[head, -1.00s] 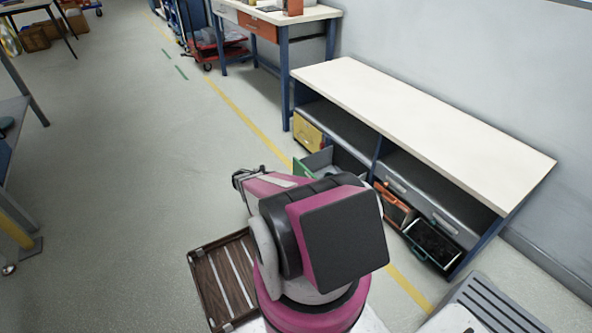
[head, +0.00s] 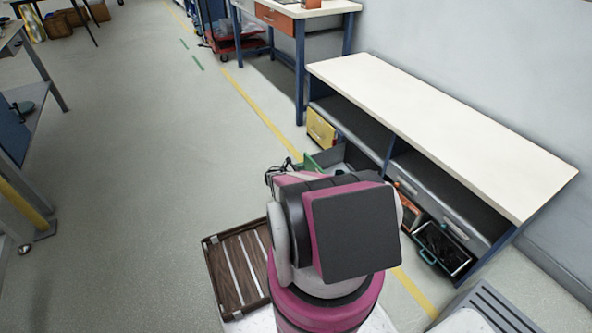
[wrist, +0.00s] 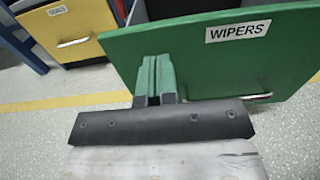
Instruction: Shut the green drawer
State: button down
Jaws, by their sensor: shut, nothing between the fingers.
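The green drawer (head: 312,163) stands pulled out of the low bench. My arm partly hides it in the head view. In the wrist view its green front (wrist: 205,62) fills the upper right, with a "WIPERS" label and a handle low on the right. My gripper (wrist: 156,62) is shut and empty, its two fingers together in front of the left part of that green front. I cannot tell whether they touch it. In the head view the gripper (head: 273,175) shows at the left end of my arm, close to the drawer.
A yellow drawer (head: 321,129) sits left of the green one. An orange drawer (head: 409,213) and an open black bin with a teal handle (head: 441,250) are to the right. A brown slatted pallet (head: 237,268) lies on the floor.

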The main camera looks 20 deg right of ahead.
aim_at(310, 163)
jog(key=shift+w+d, duration=0.15)
jog(key=shift+d, duration=1.65)
jog(key=w+d, duration=0.2)
jog(key=d, duration=2.5)
jog(key=shift+d, duration=0.4)
jog(key=shift+w+d, duration=0.1)
jog(key=shift+d, duration=0.05)
jog(key=s+a, duration=0.1)
jog(key=a, duration=1.4)
jog(key=shift+s, duration=0.15)
